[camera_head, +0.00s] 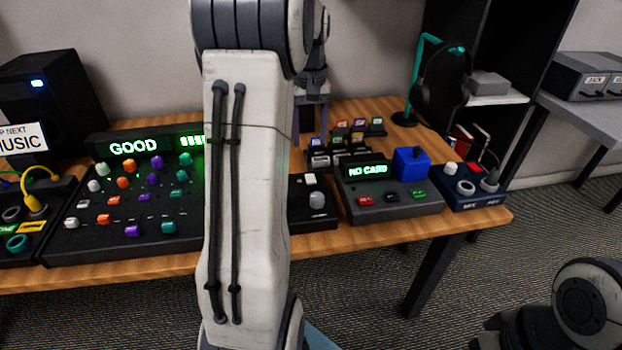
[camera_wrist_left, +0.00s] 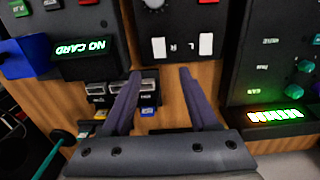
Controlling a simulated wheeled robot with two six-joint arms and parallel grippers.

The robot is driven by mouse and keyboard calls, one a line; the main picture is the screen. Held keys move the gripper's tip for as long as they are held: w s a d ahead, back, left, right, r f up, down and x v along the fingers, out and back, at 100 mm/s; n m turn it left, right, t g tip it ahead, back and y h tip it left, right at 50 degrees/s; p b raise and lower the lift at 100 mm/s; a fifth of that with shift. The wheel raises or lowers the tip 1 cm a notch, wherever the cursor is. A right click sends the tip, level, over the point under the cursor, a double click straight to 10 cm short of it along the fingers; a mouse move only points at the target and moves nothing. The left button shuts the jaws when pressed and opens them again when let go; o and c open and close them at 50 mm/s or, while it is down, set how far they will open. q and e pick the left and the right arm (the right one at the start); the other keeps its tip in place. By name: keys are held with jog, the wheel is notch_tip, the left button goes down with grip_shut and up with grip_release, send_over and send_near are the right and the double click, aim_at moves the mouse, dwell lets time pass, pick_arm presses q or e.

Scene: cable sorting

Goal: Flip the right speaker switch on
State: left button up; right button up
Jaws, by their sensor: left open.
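A small black switch box (camera_head: 312,217) stands on the table, partly hidden by my left arm. One white switch (camera_head: 310,179) and a grey knob show on it in the head view. In the left wrist view the box (camera_wrist_left: 180,20) carries two white rocker switches, one at left (camera_wrist_left: 158,47) and one at right (camera_wrist_left: 206,43), with small letters between them. Their on or off positions cannot be told. My left gripper (camera_wrist_left: 160,72) is open and empty, its dark purple fingers spread near the box's switch edge. It also shows behind the arm in the head view (camera_head: 311,135). My right gripper is out of view.
A card console (camera_head: 385,207) reading NO CARD, with a blue block, stands right of the box. A mixer (camera_head: 75,235) reading GOOD stands left. Several small coloured cartridges (camera_head: 358,137) sit behind. A black speaker (camera_head: 60,95) and a headphone stand (camera_head: 412,85) are farther off.

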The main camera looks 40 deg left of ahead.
aim_at(310, 176)
pick_arm(q)
notch_tip(310, 176, down, 10)
jog(key=shift+r+b, duration=0.1)
jog(key=shift+b, duration=1.1)
